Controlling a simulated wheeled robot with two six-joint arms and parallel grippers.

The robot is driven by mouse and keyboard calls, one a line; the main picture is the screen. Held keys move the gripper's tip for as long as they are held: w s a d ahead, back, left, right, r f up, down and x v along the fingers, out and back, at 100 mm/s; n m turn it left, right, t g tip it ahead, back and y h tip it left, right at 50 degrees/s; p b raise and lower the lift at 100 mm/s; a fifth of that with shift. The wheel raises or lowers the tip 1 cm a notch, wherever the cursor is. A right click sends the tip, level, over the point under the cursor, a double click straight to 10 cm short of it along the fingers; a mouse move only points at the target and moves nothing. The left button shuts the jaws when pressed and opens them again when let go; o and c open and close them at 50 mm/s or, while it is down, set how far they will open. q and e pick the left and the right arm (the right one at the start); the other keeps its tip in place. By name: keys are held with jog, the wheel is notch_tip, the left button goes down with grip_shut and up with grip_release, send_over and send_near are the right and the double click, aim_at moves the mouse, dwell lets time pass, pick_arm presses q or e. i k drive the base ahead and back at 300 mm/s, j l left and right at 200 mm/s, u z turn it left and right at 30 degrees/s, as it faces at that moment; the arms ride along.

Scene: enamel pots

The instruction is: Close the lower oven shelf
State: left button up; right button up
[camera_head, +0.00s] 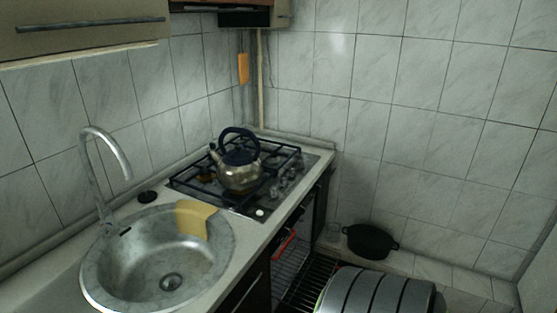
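The oven (318,205) is built into the counter under the gas hob and is seen at a steep angle from above. Its front looks open, with pale wire bars inside. A dark wire rack (315,275) sticks out low from the oven front toward the right. It looks like the pulled-out lower shelf, and its near end runs out of the picture at the bottom. A small red thing (284,246) shows at the oven's opening. Neither of my grippers is in view.
A kettle (239,172) stands on the hob (190,184). A round sink (130,262) is at the left. A black pot (370,242) sits low by the back wall. A grey banded rounded thing (385,293), unclear what, lies close beside the rack.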

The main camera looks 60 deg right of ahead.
aim_at(336, 267)
jog(key=z, duration=0.5)
jog(key=l+z, duration=0.1)
jog(key=z, duration=1.4)
jog(key=i+z, duration=0.1)
jog(key=z, duration=0.4)
